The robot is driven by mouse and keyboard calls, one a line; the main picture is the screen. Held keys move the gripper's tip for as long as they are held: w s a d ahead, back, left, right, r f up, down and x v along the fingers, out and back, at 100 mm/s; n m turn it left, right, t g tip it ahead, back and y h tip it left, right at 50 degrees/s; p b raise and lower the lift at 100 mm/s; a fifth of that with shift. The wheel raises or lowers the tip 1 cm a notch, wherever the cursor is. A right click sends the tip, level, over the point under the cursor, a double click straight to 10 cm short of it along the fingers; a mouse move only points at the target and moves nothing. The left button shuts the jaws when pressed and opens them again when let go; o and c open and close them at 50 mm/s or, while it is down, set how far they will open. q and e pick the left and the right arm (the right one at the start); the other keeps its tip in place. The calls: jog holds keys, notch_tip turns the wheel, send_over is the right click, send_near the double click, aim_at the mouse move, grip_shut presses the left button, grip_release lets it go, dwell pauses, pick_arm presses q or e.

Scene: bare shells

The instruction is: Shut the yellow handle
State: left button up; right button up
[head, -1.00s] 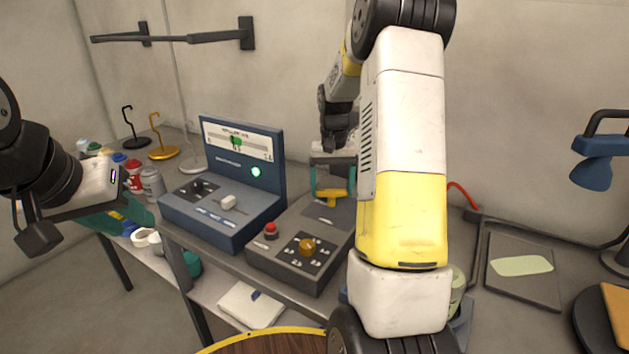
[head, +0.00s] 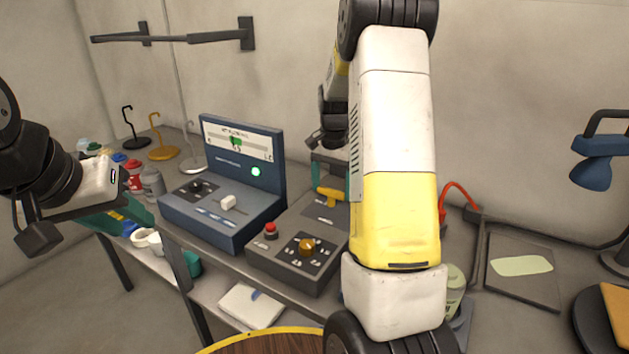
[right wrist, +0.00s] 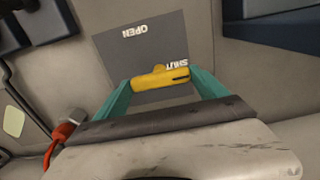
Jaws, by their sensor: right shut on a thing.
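In the head view my right gripper (head: 333,180) is mostly hidden. My left gripper (head: 125,215) is at the left, away from the handle; its finger gap is unclear.
A blue console (head: 222,215) with a lit green lamp and the dark box (head: 300,250) with a red button and orange knob stand left of my right arm. Hooks and bottles are further left.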

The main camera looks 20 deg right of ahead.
aim_at(332, 190)
dwell(0.3)
jog(key=o, duration=1.3)
jog(key=shift+r, duration=0.1)
notch_tip(332, 190, up, 8)
jog(key=shift+f, duration=0.15)
